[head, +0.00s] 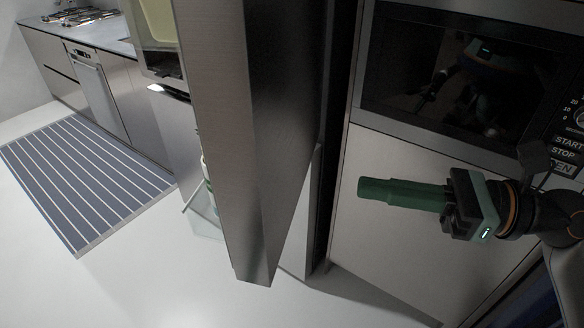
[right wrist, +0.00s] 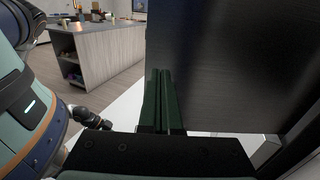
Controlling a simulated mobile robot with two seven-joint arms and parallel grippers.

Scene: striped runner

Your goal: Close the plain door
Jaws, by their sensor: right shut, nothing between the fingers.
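The plain door (head: 265,120) is a tall, flat metallic panel standing ajar in the middle of the head view. Its free edge points toward me, and a dark gap runs between it and the cabinet front at the right. My right gripper (head: 362,188) is shut and empty, its green fingers pointing left toward the door, in front of the cabinet panel. In the right wrist view, the shut green fingers (right wrist: 162,85) overlap the left edge of a dark panel (right wrist: 230,70), probably the door. I cannot tell whether they touch it. My left gripper is not in view.
A built-in microwave (head: 470,75) is above my right gripper, over a plain cabinet front (head: 400,240). A striped runner (head: 85,180) lies on the floor at left, beside a counter (head: 105,95). The right wrist view shows an island (right wrist: 95,55). Pale floor (head: 150,270) in front is clear.

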